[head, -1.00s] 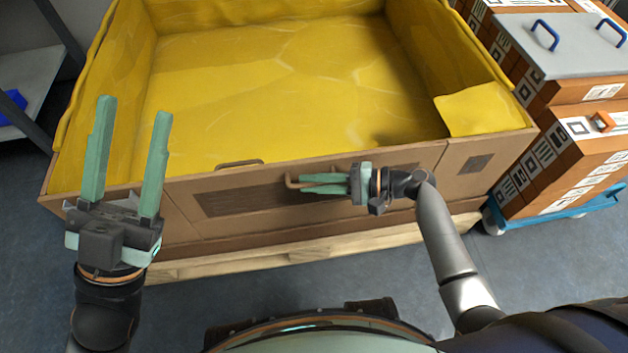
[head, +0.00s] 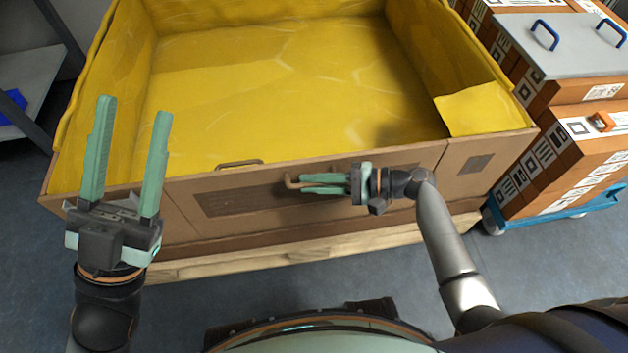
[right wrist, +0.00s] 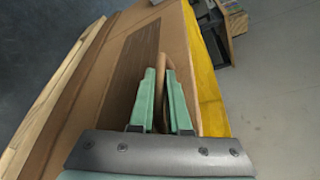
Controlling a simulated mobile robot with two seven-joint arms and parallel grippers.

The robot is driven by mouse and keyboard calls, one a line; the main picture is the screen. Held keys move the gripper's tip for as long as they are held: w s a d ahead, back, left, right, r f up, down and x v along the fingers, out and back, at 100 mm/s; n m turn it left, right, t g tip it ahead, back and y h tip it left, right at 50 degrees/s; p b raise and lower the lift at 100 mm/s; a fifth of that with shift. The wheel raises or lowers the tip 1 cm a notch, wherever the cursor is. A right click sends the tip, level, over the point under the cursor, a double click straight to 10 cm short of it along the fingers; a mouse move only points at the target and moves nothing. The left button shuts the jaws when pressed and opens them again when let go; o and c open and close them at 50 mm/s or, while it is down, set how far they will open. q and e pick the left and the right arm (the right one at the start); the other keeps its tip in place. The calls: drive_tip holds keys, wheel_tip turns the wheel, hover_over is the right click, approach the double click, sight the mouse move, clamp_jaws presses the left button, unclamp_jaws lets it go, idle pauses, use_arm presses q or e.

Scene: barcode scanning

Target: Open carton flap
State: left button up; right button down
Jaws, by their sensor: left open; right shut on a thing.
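A large brown carton (head: 120,215) with a yellow liner (head: 290,85) stands on a wooden pallet. Its front flap (head: 240,200) is upright and closed, with two handles along its upper edge. My right gripper (head: 305,184) is shut on the right handle (head: 290,182) at the front of the flap. In the right wrist view the handle (right wrist: 162,68) runs between the green fingers of my right gripper (right wrist: 160,82). My left gripper (head: 134,108) is open and empty, raised in front of the carton's left corner. The left handle (head: 240,163) is free.
A blue cart (head: 560,213) with stacked orange-brown boxes (head: 560,165) and a grey lid (head: 560,45) stands close at the right. A grey shelf (head: 30,85) is at the left. The floor in front of the pallet (head: 230,260) is clear.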

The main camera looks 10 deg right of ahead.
drive_tip(key=s+f+n+t+b, duration=0.1)
drive_tip(key=s+f+n, duration=0.1)
drive_tip(key=s+f, duration=0.3)
drive_tip(key=shift+s+y+b, duration=0.35)
drive_tip(key=shift+s+y, duration=0.05)
drive_tip(key=shift+s, duration=1.4)
drive_tip(key=c, duration=1.2)
unclamp_jaws()
drive_tip(key=shift+o, duration=0.2)
drive_tip(key=shift+r, duration=0.1)
drive_tip(key=shift+d, duration=0.1)
